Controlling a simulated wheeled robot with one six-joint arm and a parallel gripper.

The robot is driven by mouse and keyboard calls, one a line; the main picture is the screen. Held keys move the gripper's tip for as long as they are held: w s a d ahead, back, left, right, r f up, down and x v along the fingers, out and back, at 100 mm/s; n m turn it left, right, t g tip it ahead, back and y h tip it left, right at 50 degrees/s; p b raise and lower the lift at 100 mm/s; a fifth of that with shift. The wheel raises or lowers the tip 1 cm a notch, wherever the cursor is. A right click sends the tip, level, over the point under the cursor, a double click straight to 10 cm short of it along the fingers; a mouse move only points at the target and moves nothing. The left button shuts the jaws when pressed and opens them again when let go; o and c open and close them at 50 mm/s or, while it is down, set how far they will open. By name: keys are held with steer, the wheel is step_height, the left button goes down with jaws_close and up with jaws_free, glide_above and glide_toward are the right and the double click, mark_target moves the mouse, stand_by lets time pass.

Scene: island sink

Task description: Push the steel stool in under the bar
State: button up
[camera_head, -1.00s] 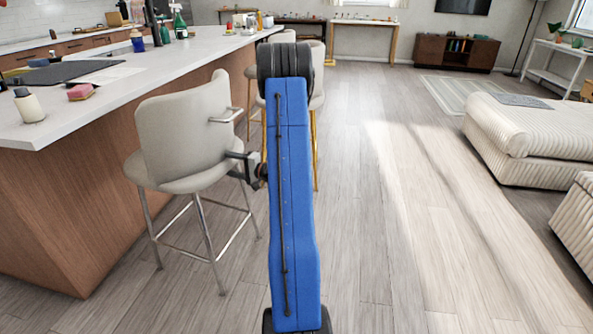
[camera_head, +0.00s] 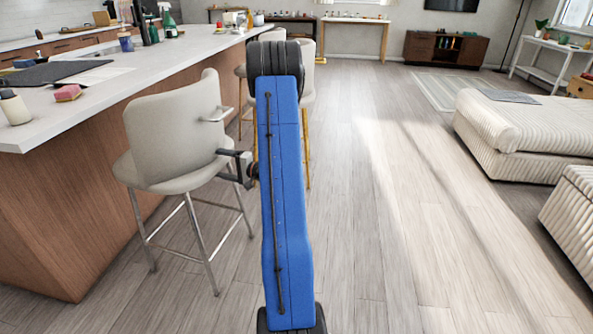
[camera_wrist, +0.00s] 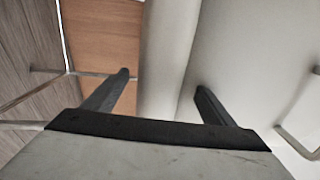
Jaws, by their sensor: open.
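The steel stool (camera_head: 178,138) has a cream seat and backrest on thin steel legs. It stands beside the bar (camera_head: 46,215), which has wood panels and a white top. The seat's left edge comes close to the bar's side. My gripper (camera_head: 221,165) is at the stool's right side, at about seat height, with its fingers toward the stool. The fingers also show apart in the wrist view (camera_wrist: 161,82), with the cream upholstery (camera_wrist: 165,55) in front of and between them. I cannot tell whether they touch it. My blue arm hides part of the area behind.
More stools with gold legs (camera_head: 308,150) stand farther along the bar, partly behind my arm. Open wood floor (camera_head: 400,220) lies to the right, with a cream sofa (camera_head: 520,130) beyond. A sponge (camera_head: 67,93) and a bottle (camera_head: 14,107) stand on the bar top.

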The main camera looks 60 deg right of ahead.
steer(key=v, duration=1.2)
steer(key=shift+r, duration=0.1)
steer(key=s+a+r+n+g+y, duration=0.1)
steer(key=a+r+n+g+y, duration=0.2)
steer(key=a, duration=0.8)
steer(key=s+a+r+n+g+y, duration=0.1)
steer(key=a+r+n+g, duration=0.25)
steer(key=a, duration=0.75)
steer(key=s+a+r+n+g+y, duration=0.1)
steer(key=a+r+n+g+y, duration=0.2)
steer(key=a, duration=0.7)
steer(key=s+a+r+n+g+h, duration=0.1)
steer(key=s+a+n+g+h, duration=0.2)
steer(key=s+a, duration=0.45)
steer(key=s+a+r+n+g+h, duration=0.1)
steer(key=s+a+g+h, duration=0.3)
steer(key=s, duration=0.6)
steer(key=s+d+r+n+t+h, duration=0.1)
steer(key=s+r+n+t+h, duration=0.1)
steer(key=s+t+h, duration=0.1)
steer(key=shift+s+d+r+t+h, duration=0.3)
steer(key=shift+s+h, duration=0.2)
steer(key=shift+s, duration=0.75)
